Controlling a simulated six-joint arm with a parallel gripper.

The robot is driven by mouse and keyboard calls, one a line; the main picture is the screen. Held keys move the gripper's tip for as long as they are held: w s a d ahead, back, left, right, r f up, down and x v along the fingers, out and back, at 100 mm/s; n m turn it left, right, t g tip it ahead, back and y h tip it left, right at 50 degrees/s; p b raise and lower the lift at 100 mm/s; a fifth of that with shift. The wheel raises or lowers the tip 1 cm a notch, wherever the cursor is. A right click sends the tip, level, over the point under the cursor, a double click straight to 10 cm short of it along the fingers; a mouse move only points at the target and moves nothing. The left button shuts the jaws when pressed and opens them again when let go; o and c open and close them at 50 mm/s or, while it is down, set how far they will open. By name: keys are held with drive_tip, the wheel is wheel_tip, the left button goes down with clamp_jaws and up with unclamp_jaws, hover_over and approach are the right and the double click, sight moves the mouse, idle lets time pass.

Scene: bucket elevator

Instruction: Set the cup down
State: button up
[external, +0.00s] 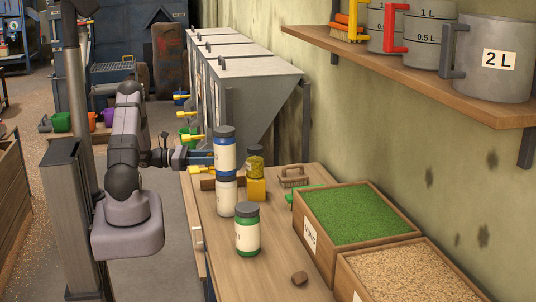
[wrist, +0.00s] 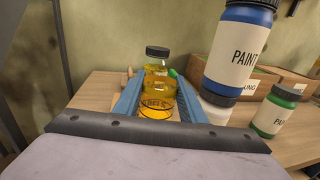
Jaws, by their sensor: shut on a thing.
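My gripper (wrist: 152,100) has its blue fingers on both sides of an amber, see-through thing (wrist: 155,106), which looks like the cup. Its outline blends with a dark-lidded jar (wrist: 157,53) behind it. In the external view my gripper (external: 203,157) reaches right, close behind a stack of paint jars, and the cup is hidden there. I cannot tell whether the cup touches anything below.
A blue paint jar (external: 225,150) stands on a white-labelled jar (external: 227,197), close beside my gripper. A green paint jar (external: 247,230) stands nearer on the wooden bench (external: 220,270). A crate of green grains (external: 312,235) stands to the right. The front of the bench has free room.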

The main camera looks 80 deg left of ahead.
drive_tip(key=shift+r, duration=0.15)
wheel_tip(320, 180, up, 23)
drive_tip(key=d+m+h, duration=0.1)
drive_tip(key=d, duration=0.2)
drive_tip(key=w+d+m+g+h+b, duration=0.1)
drive_tip(key=d+h, duration=0.1)
drive_tip(key=d, duration=0.2)
drive_tip(key=d+m+h, duration=0.1)
drive_tip(key=d, duration=0.3)
drive_tip(key=shift+w+r+g, duration=0.1)
drive_tip(key=shift+w+g, duration=0.2)
drive_tip(key=shift+w, duration=0.05)
drive_tip(key=s+d+m+g+h+b, duration=0.25)
drive_tip(key=d+h, duration=0.25)
drive_tip(key=d, duration=0.8)
drive_tip(key=shift+m+g, duration=0.35)
drive_tip(key=shift+m, duration=0.2)
drive_tip(key=f+b, duration=0.1)
drive_tip(key=f, duration=1)
drive_tip(key=f+b, duration=0.1)
drive_tip(key=f, duration=1)
drive_tip(key=f+b, duration=0.1)
drive_tip(key=f, duration=1)
drive_tip(key=shift+w+f, duration=0.15)
drive_tip(key=shift+w, duration=0.25)
drive_tip(key=shift+f, duration=0.1)
drive_tip(key=o, duration=1)
drive_tip(key=shift+o, duration=0.2)
